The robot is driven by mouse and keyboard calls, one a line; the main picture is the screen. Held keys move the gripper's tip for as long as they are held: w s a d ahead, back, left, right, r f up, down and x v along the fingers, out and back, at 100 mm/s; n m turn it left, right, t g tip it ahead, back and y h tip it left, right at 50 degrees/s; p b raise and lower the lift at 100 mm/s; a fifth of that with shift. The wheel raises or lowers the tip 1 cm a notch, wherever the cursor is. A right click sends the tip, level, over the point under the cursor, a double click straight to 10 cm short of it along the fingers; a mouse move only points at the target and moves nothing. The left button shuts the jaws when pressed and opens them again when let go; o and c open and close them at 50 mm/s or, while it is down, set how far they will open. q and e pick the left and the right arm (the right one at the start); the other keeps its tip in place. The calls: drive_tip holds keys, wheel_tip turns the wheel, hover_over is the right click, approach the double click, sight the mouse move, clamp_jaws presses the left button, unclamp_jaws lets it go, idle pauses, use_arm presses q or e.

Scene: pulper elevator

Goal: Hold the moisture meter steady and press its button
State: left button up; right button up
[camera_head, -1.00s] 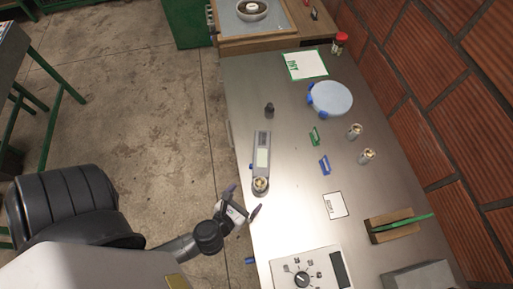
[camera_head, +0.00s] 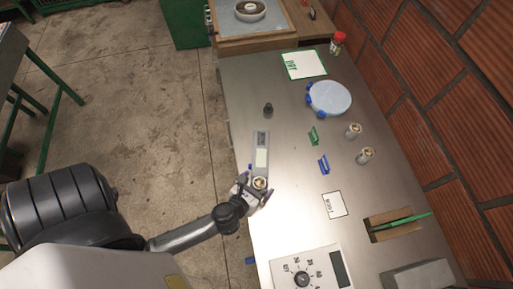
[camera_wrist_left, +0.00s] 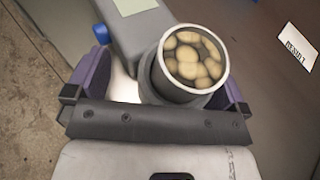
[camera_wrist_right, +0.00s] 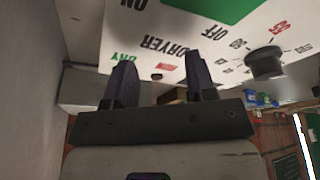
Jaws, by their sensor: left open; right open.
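The moisture meter (camera_head: 261,157) is a long grey handheld device with a pale screen, lying on the metal table near its left edge. Its round cup (camera_head: 260,183) at the near end holds pale beans, clear in the left wrist view (camera_wrist_left: 188,70). A blue knob-like part (camera_wrist_left: 101,34) sticks out of its side. My left gripper (camera_head: 255,191) is at the cup end, open, its purple fingers on either side of the cup; I cannot tell whether they touch it. My right gripper (camera_wrist_right: 160,78) is open and empty, away from the meter, and does not show in the head view.
A dial box (camera_head: 302,268) stands at the table's near end. Small metal cups (camera_head: 353,131), blue (camera_head: 324,163) and green (camera_head: 313,136) tags and a blue-rimmed dish (camera_head: 330,98) lie to the right. A dryer panel (camera_wrist_right: 190,30) faces my right wrist.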

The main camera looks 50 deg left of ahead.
use_arm(q)
drive_tip(key=c, duration=1.3)
use_arm(e)
drive_tip(key=shift+d, duration=0.15)
use_arm(q)
drive_tip(key=shift+c, duration=0.2)
use_arm(e)
clamp_jaws()
idle(2.6)
